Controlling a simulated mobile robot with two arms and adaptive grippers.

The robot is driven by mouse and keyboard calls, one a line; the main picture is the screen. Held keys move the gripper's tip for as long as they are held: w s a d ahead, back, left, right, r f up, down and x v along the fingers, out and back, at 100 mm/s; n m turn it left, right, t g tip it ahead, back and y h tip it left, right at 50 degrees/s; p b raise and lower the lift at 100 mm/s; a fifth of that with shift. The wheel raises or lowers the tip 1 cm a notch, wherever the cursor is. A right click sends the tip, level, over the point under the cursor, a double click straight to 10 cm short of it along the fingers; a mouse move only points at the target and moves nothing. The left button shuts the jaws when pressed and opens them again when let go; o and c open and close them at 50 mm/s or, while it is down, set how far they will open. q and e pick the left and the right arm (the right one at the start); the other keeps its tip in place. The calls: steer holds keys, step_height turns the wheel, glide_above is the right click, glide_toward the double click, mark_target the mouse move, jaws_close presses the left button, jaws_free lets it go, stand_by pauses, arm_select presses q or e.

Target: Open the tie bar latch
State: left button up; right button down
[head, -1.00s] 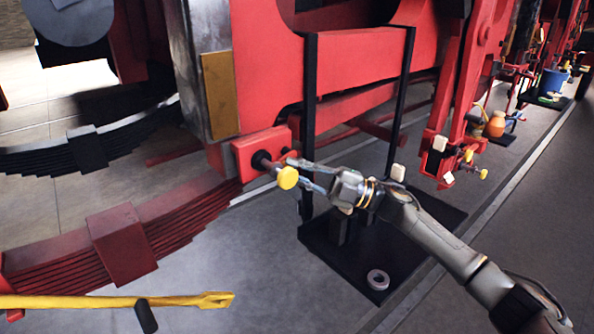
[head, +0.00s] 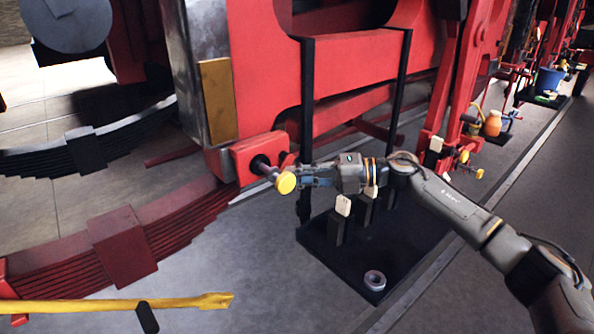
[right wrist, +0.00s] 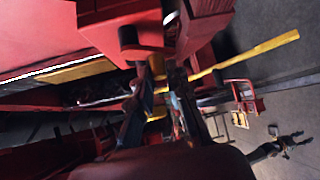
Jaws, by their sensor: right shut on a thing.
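A red block (head: 260,157) on the frame carries a dark pin that ends in a yellow knob (head: 286,184). It looks like the tie bar latch. My right gripper (head: 300,178) comes in from the right and is shut at the knob, on the latch pin or handle. Its fingers partly hide the part behind the knob. In the right wrist view, yellow (right wrist: 156,114) shows between the two dark fingers, below a red block (right wrist: 140,45). The exact contact is too dark to tell.
A black stand (head: 325,242) with upright posts and a ring (head: 375,280) is below my right arm. A red leaf spring (head: 120,245) and a yellow bar (head: 120,305) lie to the left. Another yellow-knobbed fitting (head: 464,158) is at the right.

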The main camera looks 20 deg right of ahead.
steer(key=n+h+p, duration=0.1)
steer(key=h+p, duration=0.1)
steer(key=d+n+h+p, duration=0.1)
steer(key=n, duration=0.1)
steer(key=shift+w+h+p, duration=0.2)
steer(key=shift+h+p, duration=0.2)
steer(key=shift+f, duration=0.1)
stand_by(0.3)
steer(key=c, duration=1.3)
jaws_free()
steer(key=v, duration=1.2)
